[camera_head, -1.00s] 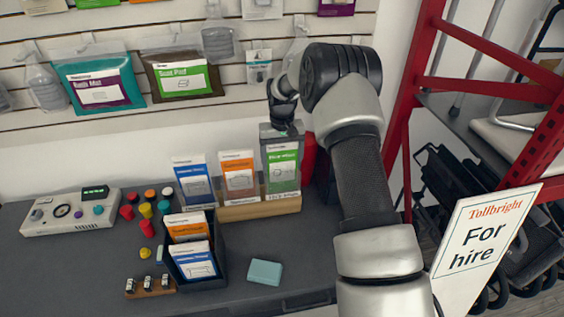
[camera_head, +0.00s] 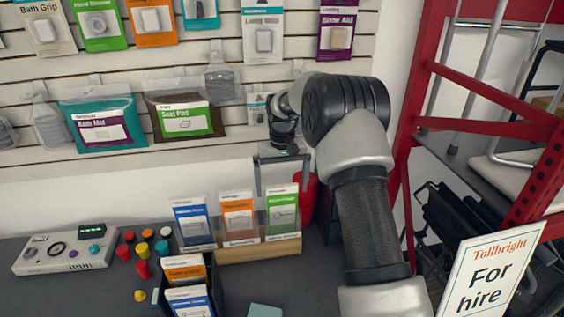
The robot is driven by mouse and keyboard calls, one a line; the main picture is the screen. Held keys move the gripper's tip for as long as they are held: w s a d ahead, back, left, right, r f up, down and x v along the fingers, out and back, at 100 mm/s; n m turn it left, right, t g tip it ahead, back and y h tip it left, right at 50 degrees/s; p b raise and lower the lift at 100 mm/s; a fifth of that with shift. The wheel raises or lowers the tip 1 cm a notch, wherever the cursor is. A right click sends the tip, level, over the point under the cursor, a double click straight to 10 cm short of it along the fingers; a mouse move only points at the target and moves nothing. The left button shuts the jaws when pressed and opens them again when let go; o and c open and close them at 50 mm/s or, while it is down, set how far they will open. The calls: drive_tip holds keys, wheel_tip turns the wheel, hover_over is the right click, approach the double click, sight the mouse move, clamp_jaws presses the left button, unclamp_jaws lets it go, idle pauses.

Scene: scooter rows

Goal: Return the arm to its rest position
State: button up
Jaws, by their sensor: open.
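My gripper (camera_head: 282,172) hangs from the end of my arm, in front of the slatted wall and above the leaflet rack. Its jaws are apart and nothing is between them. Below it, a green leaflet (camera_head: 283,212) stands upright in the right slot of the wooden rack (camera_head: 262,250). An orange leaflet (camera_head: 239,216) stands in the middle slot and a blue leaflet (camera_head: 191,222) in the left one. The gripper's fingertips are close above the rack; whether they clear the leaflets in depth is hard to tell.
A dark holder (camera_head: 214,283) with more leaflets stands in front of the rack. A control box (camera_head: 65,250) and several coloured knobs sit at left. A red shelving frame (camera_head: 418,120) and a "For hire" sign (camera_head: 490,262) stand at right. Packets hang on the wall.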

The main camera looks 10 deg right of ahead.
wheel_tip(320, 180, up, 10)
drive_tip(key=s+r+t+p, duration=0.1)
drive_tip(key=s+r+t, duration=0.2)
drive_tip(key=s+r, duration=1.25)
drive_tip(key=s+f+t+p, duration=0.1)
drive_tip(key=s+f+t, duration=0.1)
drive_tip(key=s, duration=1.9)
drive_tip(key=shift+s+f+t, duration=0.25)
drive_tip(key=shift+f+t, duration=0.05)
drive_tip(key=shift+f, duration=0.1)
